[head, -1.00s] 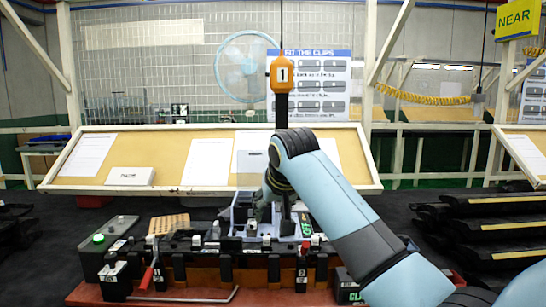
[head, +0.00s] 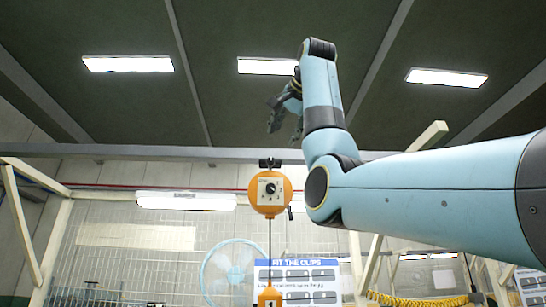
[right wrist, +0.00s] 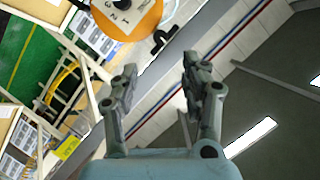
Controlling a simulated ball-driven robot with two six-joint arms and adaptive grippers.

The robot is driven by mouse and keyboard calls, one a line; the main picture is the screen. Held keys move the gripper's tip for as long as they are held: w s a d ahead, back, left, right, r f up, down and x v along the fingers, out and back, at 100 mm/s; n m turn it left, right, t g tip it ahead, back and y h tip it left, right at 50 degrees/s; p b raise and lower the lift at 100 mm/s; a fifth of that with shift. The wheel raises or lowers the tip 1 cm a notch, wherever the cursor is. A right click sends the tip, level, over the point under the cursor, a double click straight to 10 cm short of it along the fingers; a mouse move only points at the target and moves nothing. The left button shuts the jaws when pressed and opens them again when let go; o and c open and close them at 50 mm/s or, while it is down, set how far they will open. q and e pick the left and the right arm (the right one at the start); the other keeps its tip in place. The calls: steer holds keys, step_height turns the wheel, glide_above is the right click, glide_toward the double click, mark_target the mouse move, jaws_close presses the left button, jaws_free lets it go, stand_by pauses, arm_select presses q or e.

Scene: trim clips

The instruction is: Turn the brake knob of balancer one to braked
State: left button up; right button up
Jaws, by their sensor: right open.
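The orange balancer (head: 270,206) hangs high up, with a pale square face plate. A dark round knob (head: 271,188) sits in the middle of the plate; its setting is too small to read. In the right wrist view the balancer (right wrist: 146,22) shows at the top edge, partly cut off, with dial marks on its face. My right gripper (head: 284,112) is open and empty, above the balancer in the head view and apart from it. Its spread fingers also show in the right wrist view (right wrist: 160,74). My left gripper is not in view.
A cable (head: 270,255) runs down from the balancer to an orange block (head: 269,298) at the bottom edge. A dark bracket (head: 270,162) joins the balancer to the overhead beam (head: 150,152). A fan (head: 230,270) and clip poster (head: 297,278) stand behind.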

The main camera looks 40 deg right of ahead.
mark_target(271, 160)
steer(key=p+x, duration=0.4)
steer(key=x, duration=0.5)
steer(key=shift+w, duration=0.1)
steer(key=shift+w+f, duration=0.2)
steer(key=shift+w, duration=0.25)
steer(key=shift+s, duration=0.1)
steer(key=shift+c, duration=0.2)
jaws_close()
